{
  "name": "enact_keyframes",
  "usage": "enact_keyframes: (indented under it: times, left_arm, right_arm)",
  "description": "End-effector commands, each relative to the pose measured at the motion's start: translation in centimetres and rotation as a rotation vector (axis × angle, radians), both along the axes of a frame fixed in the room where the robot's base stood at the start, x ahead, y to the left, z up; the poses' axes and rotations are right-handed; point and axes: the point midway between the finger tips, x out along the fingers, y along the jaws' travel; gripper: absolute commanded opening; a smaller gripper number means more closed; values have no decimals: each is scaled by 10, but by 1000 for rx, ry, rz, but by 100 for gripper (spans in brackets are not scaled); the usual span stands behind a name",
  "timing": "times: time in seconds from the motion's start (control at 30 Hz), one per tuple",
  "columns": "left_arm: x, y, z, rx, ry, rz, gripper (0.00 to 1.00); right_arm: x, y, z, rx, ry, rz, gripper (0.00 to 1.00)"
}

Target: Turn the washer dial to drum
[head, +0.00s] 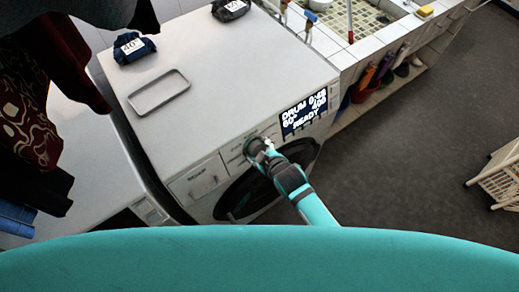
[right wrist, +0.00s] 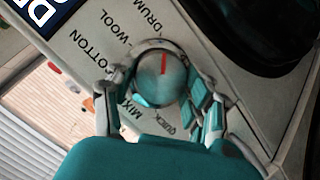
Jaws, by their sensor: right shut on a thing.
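The washer (head: 225,65) stands in the middle of the head view. Its display (head: 304,112) reads DRUM, 60° and READY, with other figures. In the right wrist view the round silver dial (right wrist: 165,72) has a red mark pointing to the picture's top, toward the DRUM label (right wrist: 154,14). The WOOL, COTTON, MIX and QUICK labels also show around it. My right gripper (right wrist: 160,92) is shut on the dial, one finger on each side. In the head view my right gripper (head: 262,152) covers most of the dial. My left gripper is not in view.
A grey tray (head: 159,92) and dark bundles with white tags (head: 134,48) lie on the washer top. Dark clothes (head: 35,110) hang at the left. A tiled sink (head: 350,18) is at the top right.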

Motion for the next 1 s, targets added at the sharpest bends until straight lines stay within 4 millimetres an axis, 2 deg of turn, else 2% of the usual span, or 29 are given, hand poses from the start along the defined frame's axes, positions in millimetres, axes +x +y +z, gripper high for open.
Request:
enact_keyframes:
  times: [0.17,0.2,0.4,0.77,1.0]
  left_arm:
    - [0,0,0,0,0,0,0]
    - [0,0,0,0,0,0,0]
    - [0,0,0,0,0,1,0]
    - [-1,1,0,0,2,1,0]
    - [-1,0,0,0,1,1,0]
  right_arm:
    - [-1,-1,-2,-2,5,-1,20]
    - [-1,-1,-2,-2,5,-1,54]
    - [-1,-1,-1,-2,4,-1,77]
    - [-4,-2,3,-2,1,0,77]
    - [-32,-16,25,-1,2,0,77]
